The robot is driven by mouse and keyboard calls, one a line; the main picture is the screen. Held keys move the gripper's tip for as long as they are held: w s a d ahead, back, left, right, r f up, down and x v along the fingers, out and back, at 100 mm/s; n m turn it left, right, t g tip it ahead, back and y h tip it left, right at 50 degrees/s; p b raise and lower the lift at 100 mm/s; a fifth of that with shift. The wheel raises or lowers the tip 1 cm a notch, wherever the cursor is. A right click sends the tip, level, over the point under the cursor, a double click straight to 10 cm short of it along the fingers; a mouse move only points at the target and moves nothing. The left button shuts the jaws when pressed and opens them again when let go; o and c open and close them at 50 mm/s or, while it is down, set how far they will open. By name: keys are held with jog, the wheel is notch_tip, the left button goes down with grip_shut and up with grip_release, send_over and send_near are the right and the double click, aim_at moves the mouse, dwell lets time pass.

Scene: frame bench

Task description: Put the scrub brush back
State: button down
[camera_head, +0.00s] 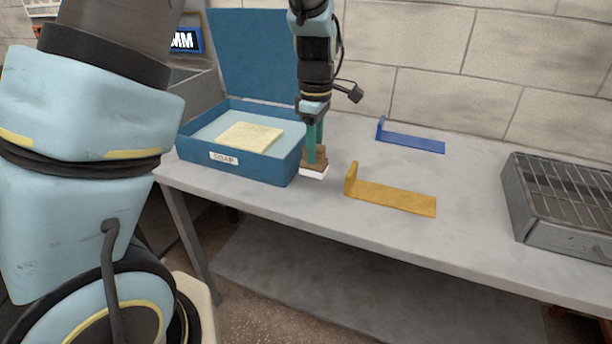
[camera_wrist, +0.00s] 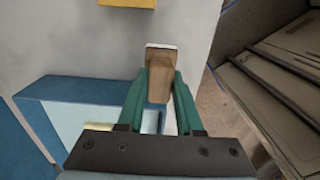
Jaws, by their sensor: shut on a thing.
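The scrub brush (camera_head: 314,168) has a brown wooden body with white bristles at its lower edge. It is between the green fingers of my gripper (camera_head: 315,143), just right of the soap box near the table's front edge. In the wrist view the brush (camera_wrist: 160,80) sits between both fingertips of my gripper (camera_wrist: 160,88), which is shut on it. I cannot tell whether the bristles touch the table. The blue soap box (camera_head: 195,158) has its lid (camera_head: 250,50) open and a pale yellow soap block (camera_head: 250,136) inside.
A yellow L-shaped bracket (camera_head: 395,198) lies right of the brush, and a blue one (camera_head: 413,143) lies farther back. A grey metal rack (camera_head: 560,220) stands at the right of the grey table (camera_head: 470,200). A brick wall closes off the back.

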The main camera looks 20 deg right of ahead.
aim_at(314, 170)
jog(key=shift+f+p, duration=0.4)
jog(key=shift+f, duration=2.5)
jog(key=shift+f, duration=0.15)
jog(key=c, duration=0.6)
grip_release()
jog(key=shift+o, duration=0.2)
notch_tip(314, 170, up, 12)
jog(key=shift+r+b, duration=0.15)
jog(key=shift+b, duration=0.6)
